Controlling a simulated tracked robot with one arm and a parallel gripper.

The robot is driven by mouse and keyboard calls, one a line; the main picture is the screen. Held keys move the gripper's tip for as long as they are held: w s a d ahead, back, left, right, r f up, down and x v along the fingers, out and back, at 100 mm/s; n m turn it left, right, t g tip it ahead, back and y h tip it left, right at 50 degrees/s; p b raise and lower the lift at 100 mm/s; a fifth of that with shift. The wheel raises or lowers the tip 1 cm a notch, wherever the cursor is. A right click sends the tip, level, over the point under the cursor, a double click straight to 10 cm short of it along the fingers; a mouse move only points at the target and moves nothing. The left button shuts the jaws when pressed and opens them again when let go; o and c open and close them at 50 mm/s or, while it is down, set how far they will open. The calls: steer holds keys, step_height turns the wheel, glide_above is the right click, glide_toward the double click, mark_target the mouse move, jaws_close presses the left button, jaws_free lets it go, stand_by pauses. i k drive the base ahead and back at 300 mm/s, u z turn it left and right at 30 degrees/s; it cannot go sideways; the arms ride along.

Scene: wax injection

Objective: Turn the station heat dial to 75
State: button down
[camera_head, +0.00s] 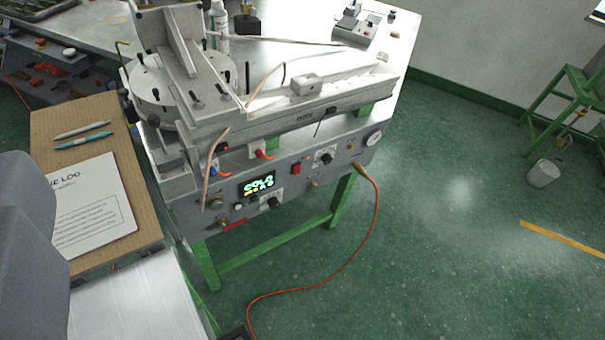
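The wax injection station (290,190) stands at the centre, its grey front panel facing the lower right. A lit display (258,185) on the panel shows green text that looks like "COLD", with a smaller yellow line under it. A black knob (272,203) on a pale plate sits just below the display. A second black knob (325,156) on a white scale plate sits farther right. The scale marks are too small to read, so I cannot tell which knob is the heat dial or its setting. My gripper's fingers are not in view, and nothing touches either knob.
A red switch (296,168) and a round gauge (373,139) are on the same panel. An orange hose (374,215) hangs from its right side to the floor. A board with paper (95,205) lies at left. Green floor in front is mostly clear.

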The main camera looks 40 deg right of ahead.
mark_target(326, 159)
steer(key=z, duration=0.5)
steer(key=k, duration=1.25)
steer(key=z, duration=0.9)
steer(key=i, duration=1.7)
steer(key=u, duration=0.8)
